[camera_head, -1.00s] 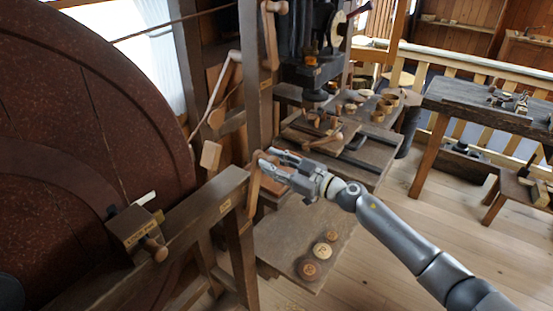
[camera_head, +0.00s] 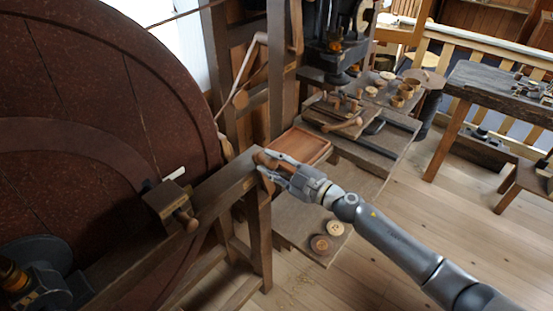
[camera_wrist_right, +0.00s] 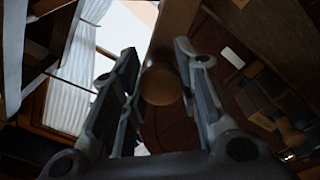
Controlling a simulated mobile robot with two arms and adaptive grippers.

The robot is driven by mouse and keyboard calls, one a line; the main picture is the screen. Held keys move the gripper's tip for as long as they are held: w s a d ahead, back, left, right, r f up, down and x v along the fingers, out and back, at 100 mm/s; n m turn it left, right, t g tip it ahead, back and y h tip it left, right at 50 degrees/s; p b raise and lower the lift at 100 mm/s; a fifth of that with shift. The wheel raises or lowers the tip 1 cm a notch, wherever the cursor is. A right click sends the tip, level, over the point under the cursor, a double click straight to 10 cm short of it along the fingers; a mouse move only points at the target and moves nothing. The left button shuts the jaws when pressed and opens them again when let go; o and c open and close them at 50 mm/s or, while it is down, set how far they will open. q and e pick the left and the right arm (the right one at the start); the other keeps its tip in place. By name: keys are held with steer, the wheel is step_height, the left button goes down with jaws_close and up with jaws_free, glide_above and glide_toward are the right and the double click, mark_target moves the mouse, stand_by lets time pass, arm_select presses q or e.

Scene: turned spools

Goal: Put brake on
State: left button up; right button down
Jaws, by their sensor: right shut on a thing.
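A brown wooden lever (camera_head: 266,158) with a rounded end sits at the end of the timber frame beside the big wheel (camera_head: 100,110); I take it for the brake. My right gripper (camera_head: 270,168) is at this lever, shut on it, and hides most of it. In the right wrist view, the round wooden knob (camera_wrist_right: 161,85) sits between the two fingers (camera_wrist_right: 160,95), with its wooden shaft rising behind. Contact at the fingertips is too dark to make out. My left gripper is not in view.
The timber frame (camera_head: 215,192) carries a labelled block with a peg (camera_head: 168,203) close to the wheel. A wooden tray (camera_head: 300,146) and workbench (camera_head: 375,140) stand behind my right gripper. Round wooden discs (camera_head: 320,243) lie below it.

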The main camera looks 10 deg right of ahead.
steer(key=shift+s+a+f, duration=0.15)
steer(key=c, duration=1.1)
jaws_free()
steer(key=shift+o, duration=0.2)
steer(key=v, duration=1.2)
